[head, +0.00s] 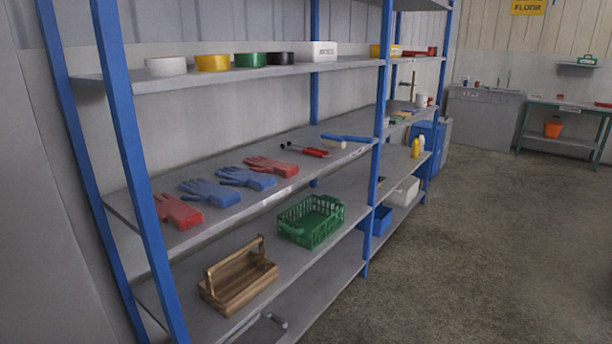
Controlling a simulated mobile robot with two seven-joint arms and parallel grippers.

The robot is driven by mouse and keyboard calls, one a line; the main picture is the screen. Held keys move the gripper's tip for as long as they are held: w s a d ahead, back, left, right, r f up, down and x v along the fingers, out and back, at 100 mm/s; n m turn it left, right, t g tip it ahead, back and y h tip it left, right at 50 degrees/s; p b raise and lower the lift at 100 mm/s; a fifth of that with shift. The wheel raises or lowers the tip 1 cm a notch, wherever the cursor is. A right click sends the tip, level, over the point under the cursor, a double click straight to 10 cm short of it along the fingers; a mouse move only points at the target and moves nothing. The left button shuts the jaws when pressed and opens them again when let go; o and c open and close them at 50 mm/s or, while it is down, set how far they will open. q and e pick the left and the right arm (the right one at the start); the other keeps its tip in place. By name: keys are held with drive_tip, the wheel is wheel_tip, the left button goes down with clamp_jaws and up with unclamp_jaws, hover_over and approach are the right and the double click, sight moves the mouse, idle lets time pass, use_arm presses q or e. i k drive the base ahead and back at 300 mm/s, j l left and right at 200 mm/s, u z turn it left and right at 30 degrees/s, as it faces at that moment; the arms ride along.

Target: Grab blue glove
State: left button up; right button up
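Two blue gloves lie flat on the middle shelf (335,158) of the rack. One blue glove (210,193) is nearer. The other blue glove (247,178) lies just behind it to the right. A red glove (178,211) lies in front of the pair, and another red glove (271,166) lies beyond it. All the gloves form a row along the shelf, fingers toward the left. Neither of my grippers shows in the head view.
Blue uprights (128,160) stand at the rack's front. Pliers (305,149) and a blue-handled brush (346,138) lie beyond the gloves. A green crate (311,238) and wooden caddy (238,294) sit on the shelf below. Tape rolls (212,63) sit above. The floor (470,260) at right is clear.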

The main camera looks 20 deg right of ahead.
sight(233, 176)
drive_tip(key=z, duration=0.4)
drive_tip(key=i+l+u, duration=0.1)
drive_tip(key=u, duration=0.3)
drive_tip(key=l+u, duration=0.15)
drive_tip(key=u, duration=0.25)
drive_tip(key=i+l+u, duration=0.1)
drive_tip(key=u, duration=0.35)
drive_tip(key=l+u, duration=0.45)
drive_tip(key=l, duration=0.95)
drive_tip(key=k+l+u, duration=0.1)
drive_tip(key=l, duration=0.35)
